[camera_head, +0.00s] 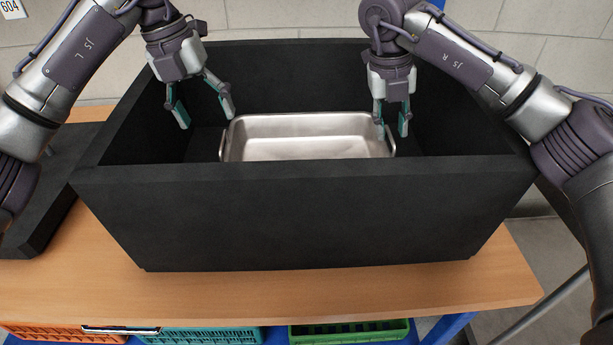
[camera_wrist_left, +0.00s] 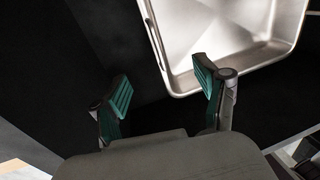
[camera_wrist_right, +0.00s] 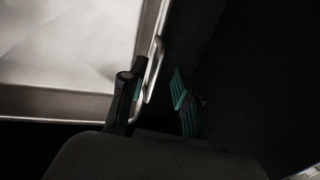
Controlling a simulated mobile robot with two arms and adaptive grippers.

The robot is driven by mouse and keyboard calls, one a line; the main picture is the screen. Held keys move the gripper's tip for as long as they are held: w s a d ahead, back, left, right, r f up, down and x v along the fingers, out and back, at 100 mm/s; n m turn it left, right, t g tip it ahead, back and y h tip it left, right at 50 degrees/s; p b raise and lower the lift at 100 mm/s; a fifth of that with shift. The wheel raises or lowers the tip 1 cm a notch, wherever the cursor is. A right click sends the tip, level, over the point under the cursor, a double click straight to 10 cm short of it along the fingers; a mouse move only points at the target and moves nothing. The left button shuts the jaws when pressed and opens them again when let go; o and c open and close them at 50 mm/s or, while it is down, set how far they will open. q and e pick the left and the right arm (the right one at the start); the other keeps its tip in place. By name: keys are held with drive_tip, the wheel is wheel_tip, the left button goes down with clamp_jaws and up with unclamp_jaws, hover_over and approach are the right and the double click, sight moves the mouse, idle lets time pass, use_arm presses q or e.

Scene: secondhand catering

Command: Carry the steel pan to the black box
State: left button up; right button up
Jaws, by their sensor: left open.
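The steel pan (camera_head: 310,124) sits inside the black box (camera_head: 300,215), its lower part hidden behind the near wall. My left gripper (camera_head: 206,117) is open inside the box at the pan's left end. In the left wrist view the pan's rim and corner (camera_wrist_left: 215,50) pass by its right finger, and nothing is between the fingers. My right gripper (camera_head: 392,130) is at the pan's right end. Its fingers are apart, and in the right wrist view the pan's handle (camera_wrist_right: 153,68) is between them, close to the left finger, with a gap to the right finger.
The box stands on a wooden table (camera_head: 330,295). A black lid-like panel (camera_head: 62,190) lies left of it. Orange (camera_head: 60,334), teal (camera_head: 205,336) and green (camera_head: 350,332) crates are below the table. A block wall is behind.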

use_arm(q)
drive_tip(key=shift+s+a+r, duration=0.1)
drive_tip(key=shift+a+r, duration=0.1)
drive_tip(key=shift+r, duration=0.3)
drive_tip(key=shift+s+a+r, duration=0.1)
drive_tip(key=shift+a+r, duration=0.05)
drive_tip(key=shift+r, duration=0.3)
use_arm(e)
drive_tip(key=shift+s+a+f, duration=0.1)
drive_tip(key=shift+a+f, duration=0.05)
drive_tip(key=shift+f, duration=0.55)
drive_tip(key=shift+s+a+f, duration=0.1)
drive_tip(key=shift+f, duration=0.6)
use_arm(q)
drive_tip(key=shift+w, duration=0.1)
use_arm(e)
drive_tip(key=o, duration=0.8)
drive_tip(key=shift+w+r, duration=0.1)
drive_tip(key=shift+r, duration=0.3)
use_arm(q)
drive_tip(key=shift+w+f+p, duration=0.15)
drive_tip(key=shift+w+p, duration=0.15)
drive_tip(key=shift+w, duration=0.4)
use_arm(e)
wheel_tip(320, 180, up, 10)
drive_tip(key=a, duration=0.1)
drive_tip(key=shift+f, duration=0.2)
